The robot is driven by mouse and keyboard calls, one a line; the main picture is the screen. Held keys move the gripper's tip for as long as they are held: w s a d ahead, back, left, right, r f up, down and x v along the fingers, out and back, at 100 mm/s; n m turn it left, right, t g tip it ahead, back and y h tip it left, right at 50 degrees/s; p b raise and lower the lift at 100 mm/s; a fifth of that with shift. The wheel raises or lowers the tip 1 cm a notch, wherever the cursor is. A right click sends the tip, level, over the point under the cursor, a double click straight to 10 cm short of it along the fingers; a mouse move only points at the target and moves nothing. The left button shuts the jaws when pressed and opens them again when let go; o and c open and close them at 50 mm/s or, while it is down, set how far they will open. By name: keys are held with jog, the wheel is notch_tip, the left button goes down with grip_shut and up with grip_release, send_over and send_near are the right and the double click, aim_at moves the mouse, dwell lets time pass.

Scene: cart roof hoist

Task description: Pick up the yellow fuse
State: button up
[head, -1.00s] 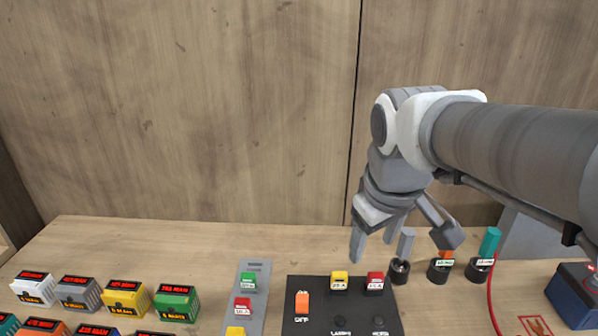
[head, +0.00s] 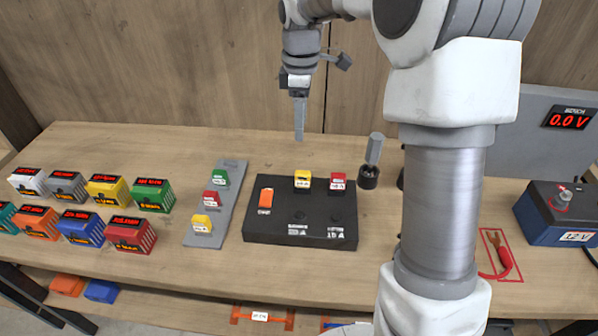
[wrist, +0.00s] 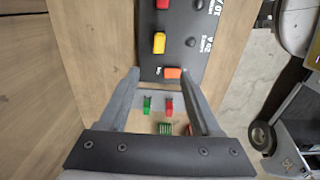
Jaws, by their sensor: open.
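One yellow fuse (head: 302,180) sits on the black fuse panel (head: 262,225), beside a red fuse. It also shows in the wrist view (wrist: 159,43), beyond my fingertips. Another yellow fuse (head: 202,224) stands at the near end of the grey strip (head: 234,172); I cannot make it out in the wrist view.
Green (head: 220,178) and red (head: 211,199) fuses stand on the strip. An orange switch (head: 265,198) is on the panel. Several coloured boxes (head: 103,190) stand left. A grey-handled tool (head: 375,150) sits in a black cup near the panel. A blue battery (head: 552,220) is at right.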

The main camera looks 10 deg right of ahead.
aim_at(303, 172)
notch_tip(303, 172, down, 12)
jog(key=shift+r, duration=0.2)
jog(key=shift+d+f, duration=0.15)
jog(key=shift+f, duration=1.35)
jog(key=shift+d+f, duration=0.15)
jog(key=shift+f, duration=1.35)
jog(key=shift+c, duration=0.3)
grip_shut()
